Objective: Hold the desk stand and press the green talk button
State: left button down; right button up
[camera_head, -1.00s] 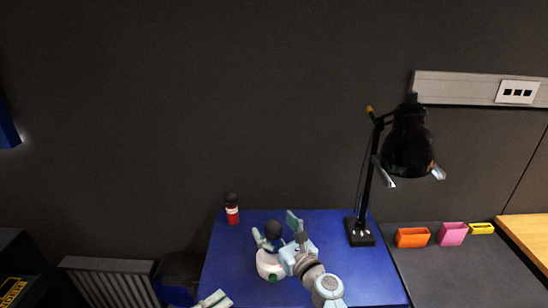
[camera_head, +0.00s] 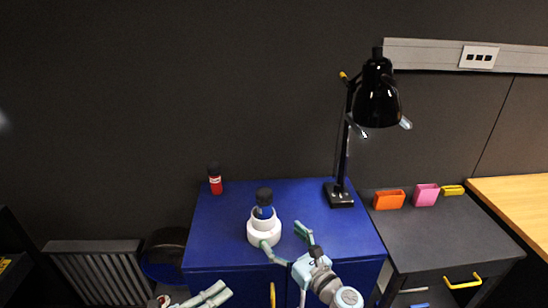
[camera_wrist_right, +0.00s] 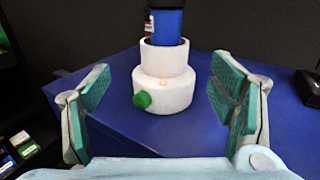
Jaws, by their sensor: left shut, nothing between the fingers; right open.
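The desk stand (camera_head: 263,235) is a white stepped round base on the blue cabinet top, with a dark blue and black upright piece (camera_head: 264,203) in its top. In the right wrist view the green talk button (camera_wrist_right: 142,99) shows low on the stand's near side, and a small reddish light spot lies above it. My right gripper (camera_head: 283,238) is open and empty, in front of the stand; in the wrist view its fingers appear to either side of it, apart from it. My left gripper (camera_head: 222,293) is shut and empty at the bottom edge, nearer than the stand.
A black desk lamp (camera_head: 341,197) stands to the right of the stand. A red bottle with a dark cap (camera_head: 215,181) is at the back left. Orange (camera_head: 389,200), pink (camera_head: 426,195) and yellow (camera_head: 452,190) holders sit on the dark cabinet at right. The blue top (camera_head: 225,215) is otherwise largely clear.

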jog(key=s+d+f+n+g+h, duration=0.1)
jog(key=s+d+f+n+g, duration=0.2)
jog(key=s+f+n, duration=0.5)
jog(key=s+d+f+n+g+h, duration=0.2)
jog(key=s+d+f+n+g, duration=0.1)
jog(key=s+f+n, duration=0.4)
jog(key=s+n+g, duration=0.1)
jog(key=s+n, duration=0.2)
jog(key=n, duration=0.1)
jog(key=shift+s+d+f+g+b, duration=0.25)
jog(key=shift+d+f+g+b, duration=0.05)
jog(key=shift+f+g+b, duration=0.1)
jog(key=shift+o, duration=0.6)
jog(key=shift+o, duration=0.9)
jog(key=shift+r, duration=0.1)
